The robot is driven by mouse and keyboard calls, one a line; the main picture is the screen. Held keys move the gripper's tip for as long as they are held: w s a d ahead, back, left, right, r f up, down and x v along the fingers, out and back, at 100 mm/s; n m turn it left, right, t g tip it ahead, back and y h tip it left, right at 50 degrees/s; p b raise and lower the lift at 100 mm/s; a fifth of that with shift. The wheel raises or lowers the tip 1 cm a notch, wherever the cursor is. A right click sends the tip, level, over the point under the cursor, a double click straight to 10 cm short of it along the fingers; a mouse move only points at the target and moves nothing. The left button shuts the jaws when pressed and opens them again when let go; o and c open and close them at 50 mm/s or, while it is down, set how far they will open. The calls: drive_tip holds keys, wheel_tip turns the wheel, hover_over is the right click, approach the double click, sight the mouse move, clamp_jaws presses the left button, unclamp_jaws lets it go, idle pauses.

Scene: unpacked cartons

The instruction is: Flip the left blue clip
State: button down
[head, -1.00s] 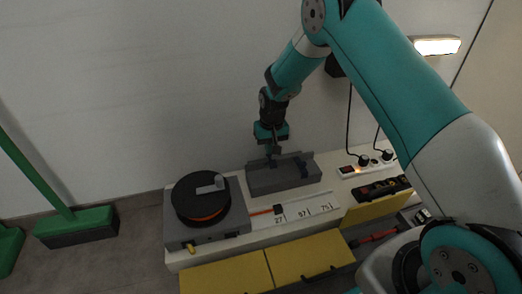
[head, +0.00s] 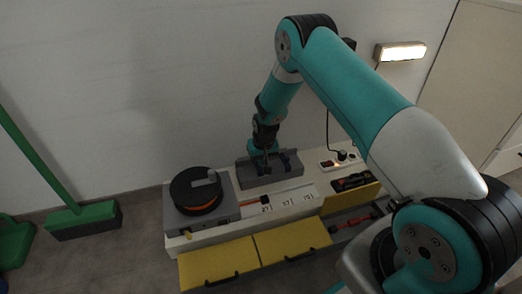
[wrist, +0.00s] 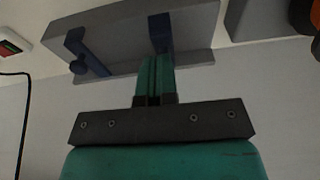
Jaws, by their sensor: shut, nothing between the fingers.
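A grey block (head: 262,181) stands on the white bench top and carries two dark blue clips. In the wrist view the block (wrist: 110,30) is at the top. One clip (wrist: 160,28) is straight ahead of my gripper's fingers, and the other clip (wrist: 88,52) is to its left, with a round knob end. The clip ahead is the left one in the head view, where it is small and dark. My gripper (wrist: 155,75) is shut and empty, with its teal fingertips at the lower end of this clip. I cannot tell whether they touch. In the head view my gripper (head: 264,155) is above the block's left half.
A black spool (head: 195,188) with an orange edge sits on a grey box left of the block. A power strip (head: 340,161) with cables lies to the right. Yellow drawers (head: 220,262) are in front. A green broom (head: 80,217) stands at the far left.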

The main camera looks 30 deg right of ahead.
drive_tip(key=shift+a+f, duration=0.1)
drive_tip(key=shift+f, duration=0.05)
drive_tip(key=shift+w, duration=0.1)
drive_tip(key=shift+w+d+b, duration=0.2)
drive_tip(key=shift+w+b, duration=0.15)
drive_tip(key=shift+w, duration=0.3)
